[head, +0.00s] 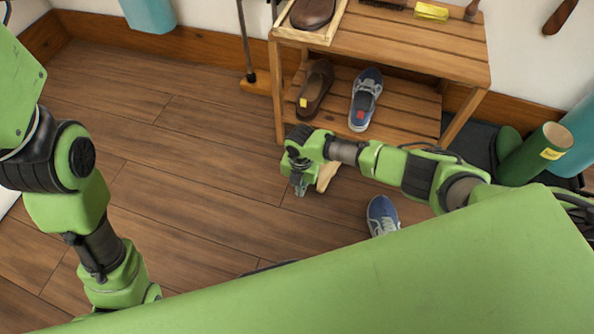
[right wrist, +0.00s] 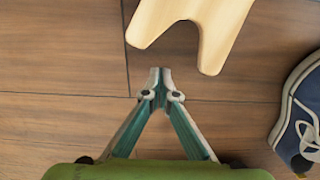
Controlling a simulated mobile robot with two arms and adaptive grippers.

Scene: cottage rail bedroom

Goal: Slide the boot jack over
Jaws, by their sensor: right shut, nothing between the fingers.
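The boot jack is a pale wooden board with a notch between two prongs. It lies on the floor at the top of the right wrist view (right wrist: 192,8). In the head view only part of the boot jack (head: 327,177) shows, beside my right gripper, which hides the rest. My right gripper (head: 299,189) points down near the floor. In the right wrist view its fingertips (right wrist: 161,76) are together and empty, just below the notched end. I cannot tell whether they touch the floor. My left arm comes down on the left; its gripper is hidden.
A blue shoe (head: 382,215) lies on the floor right of the boot jack. A slatted wooden bench (head: 400,45) stands behind, with a brown shoe (head: 316,88) and another blue shoe (head: 366,97) on its lower shelf. The floor (head: 190,160) to the left is clear.

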